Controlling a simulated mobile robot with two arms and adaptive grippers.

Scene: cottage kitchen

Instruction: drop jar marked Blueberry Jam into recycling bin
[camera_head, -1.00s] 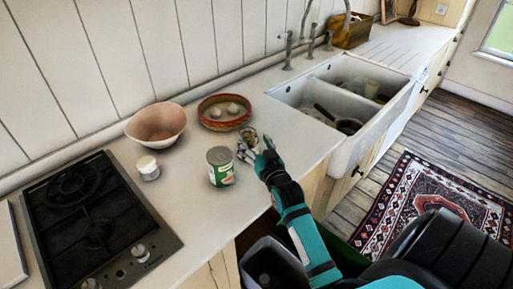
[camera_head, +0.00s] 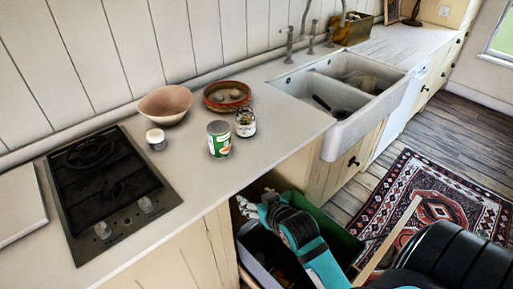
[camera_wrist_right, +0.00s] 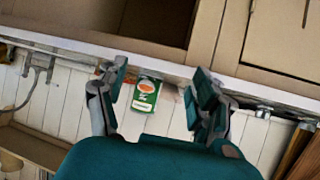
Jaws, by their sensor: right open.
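A small glass jar (camera_head: 245,123) with dark contents and a pale label stands upright on the counter, right of the green-labelled can (camera_head: 219,139). The label is too small to read. My right gripper (camera_head: 247,207) is below the counter edge, over the pulled-out bins, apart from the jar. In the wrist view (camera_wrist_right: 158,100) its fingers are spread with nothing between them, and the green can (camera_wrist_right: 145,95) shows beyond. A grey bin (camera_head: 251,240) and a green bin (camera_head: 343,238) sit side by side; I cannot tell which is for recycling. My left gripper is not in view.
A white-lidded container (camera_head: 156,139), a pink bowl (camera_head: 165,104) and a red-brown dish (camera_head: 227,96) stand on the counter (camera_head: 190,175). The hob (camera_head: 105,180) is at left, the double sink (camera_head: 345,95) at right. A patterned rug (camera_head: 440,205) lies on the floor.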

